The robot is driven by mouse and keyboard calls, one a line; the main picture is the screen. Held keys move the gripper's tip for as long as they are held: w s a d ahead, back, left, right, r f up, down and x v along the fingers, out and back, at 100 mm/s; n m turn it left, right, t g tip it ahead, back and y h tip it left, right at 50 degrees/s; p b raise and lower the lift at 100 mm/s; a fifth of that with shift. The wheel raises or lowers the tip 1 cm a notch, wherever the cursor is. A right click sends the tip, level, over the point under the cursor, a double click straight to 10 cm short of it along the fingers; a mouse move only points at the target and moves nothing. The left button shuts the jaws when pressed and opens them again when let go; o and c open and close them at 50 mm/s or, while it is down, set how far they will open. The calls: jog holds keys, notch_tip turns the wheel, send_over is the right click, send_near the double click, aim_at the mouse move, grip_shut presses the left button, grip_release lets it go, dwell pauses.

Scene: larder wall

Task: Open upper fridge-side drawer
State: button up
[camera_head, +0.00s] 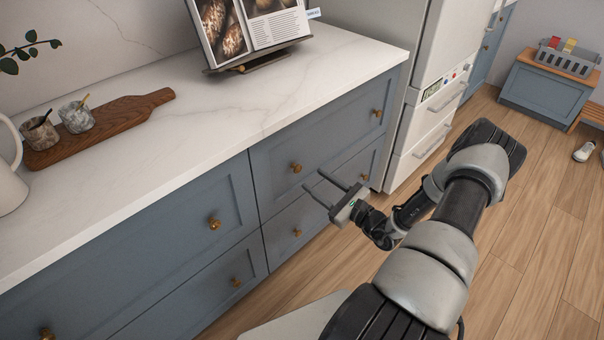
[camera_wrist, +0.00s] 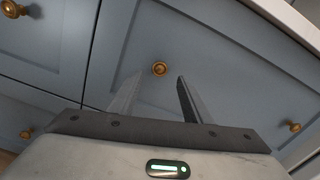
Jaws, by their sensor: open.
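The upper fridge-side drawer (camera_head: 335,130) is a blue-grey front under the white counter, beside the fridge. It looks shut, flush with its neighbours. It has two brass knobs, a left one (camera_head: 296,167) and a right one (camera_head: 378,112). My gripper (camera_head: 313,179) is open and empty in front of the drawer, near the left knob. In the wrist view, the left knob (camera_wrist: 159,68) shows between the two finger lines, just beyond the tips (camera_wrist: 160,78). The fingers look apart from the knob. The right knob (camera_wrist: 294,126) is off to the right there.
A lower drawer (camera_head: 320,208) lies below, and more drawers (camera_head: 170,250) are to the left. The white fridge (camera_head: 425,130) stands at the right end. The counter (camera_head: 230,100) overhangs above, holding a board (camera_head: 120,115) and a book stand. Wood floor (camera_head: 540,220) is open at right.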

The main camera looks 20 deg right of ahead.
aim_at(299, 170)
jog(key=b+x, duration=0.1)
jog(key=x, duration=0.6)
grip_shut()
